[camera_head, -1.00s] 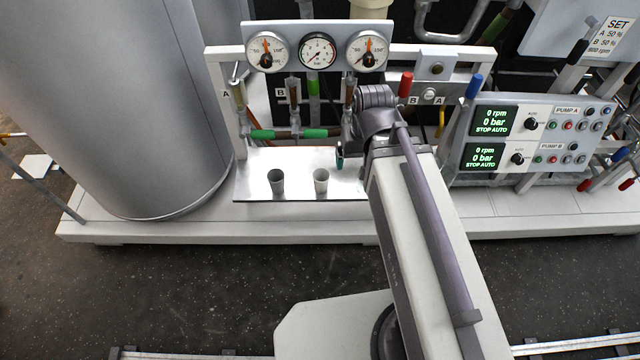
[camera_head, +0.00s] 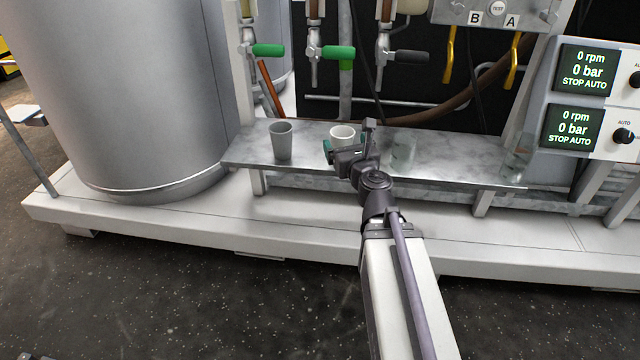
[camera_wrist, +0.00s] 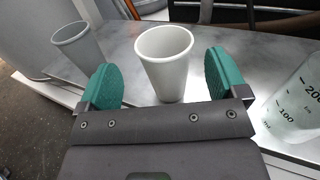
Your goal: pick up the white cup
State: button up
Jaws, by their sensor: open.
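The white cup (camera_wrist: 167,75) stands upright on the metal shelf. In the wrist view it lies between and slightly beyond the two green finger pads of my gripper (camera_wrist: 165,77), with a gap on each side. My gripper is open and empty. In the head view the white cup (camera_head: 343,131) shows mostly as a rim behind my gripper (camera_head: 347,148); its lower part is hidden by the gripper.
A grey cup (camera_head: 281,141) stands left of the white cup. A clear graduated beaker (camera_head: 403,150) stands close on the right, and another clear vessel (camera_head: 516,158) is near the shelf's right end. Taps with handles (camera_head: 336,53) hang above the shelf (camera_head: 452,165). A large drum (camera_head: 130,90) is at left.

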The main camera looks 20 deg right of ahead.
jog(key=shift+d+f+m+h, duration=0.2)
jog(key=shift+m+h, duration=0.1)
jog(key=shift+m, duration=0.1)
jog(key=shift+w+r, duration=0.1)
jog(key=shift+w, duration=0.1)
jog(key=w, duration=0.4)
jog(key=shift+w+d, duration=0.25)
jog(key=shift+d, duration=0.1)
jog(key=shift+c, duration=0.4)
jog(key=c, duration=0.9)
